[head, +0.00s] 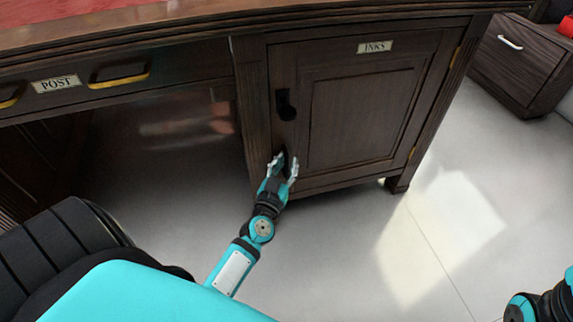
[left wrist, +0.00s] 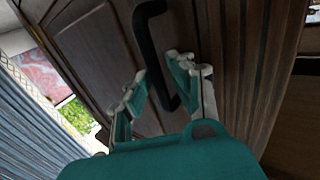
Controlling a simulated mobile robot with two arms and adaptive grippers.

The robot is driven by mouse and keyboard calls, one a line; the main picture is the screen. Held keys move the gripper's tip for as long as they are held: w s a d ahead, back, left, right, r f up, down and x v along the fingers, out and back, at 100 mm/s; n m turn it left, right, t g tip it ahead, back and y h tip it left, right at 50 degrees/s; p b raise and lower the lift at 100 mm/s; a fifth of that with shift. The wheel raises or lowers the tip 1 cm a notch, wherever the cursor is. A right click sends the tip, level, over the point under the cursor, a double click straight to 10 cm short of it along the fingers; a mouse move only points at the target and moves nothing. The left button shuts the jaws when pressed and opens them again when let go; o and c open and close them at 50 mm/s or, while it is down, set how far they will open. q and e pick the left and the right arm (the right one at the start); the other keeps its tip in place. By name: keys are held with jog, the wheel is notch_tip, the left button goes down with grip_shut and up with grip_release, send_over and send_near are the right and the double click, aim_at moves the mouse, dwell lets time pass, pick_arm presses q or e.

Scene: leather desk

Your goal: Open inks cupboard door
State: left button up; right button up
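The inks cupboard door (head: 360,115) is a dark wood panel under the desk, and it looks shut. A label reading INKS (head: 375,46) is at its top, with brass hinges on its right edge. Its black handle (head: 286,103) is upright near the left edge. My left gripper (head: 283,166) is just below the handle, near the door's lower left. In the left wrist view the black handle (left wrist: 152,50) runs down toward my open fingers (left wrist: 165,85). Its lower end appears close to the right finger; whether they touch is unclear. My right gripper does not show.
The POST drawer (head: 120,80) with a brass-edged handle is left of the cupboard. A small dark drawer unit (head: 520,62) stands at the far right. A black ribbed object (head: 60,245) is at lower left. The floor (head: 440,220) before the door is clear.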

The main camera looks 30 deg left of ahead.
pick_arm(q)
grip_shut()
dwell(0.5)
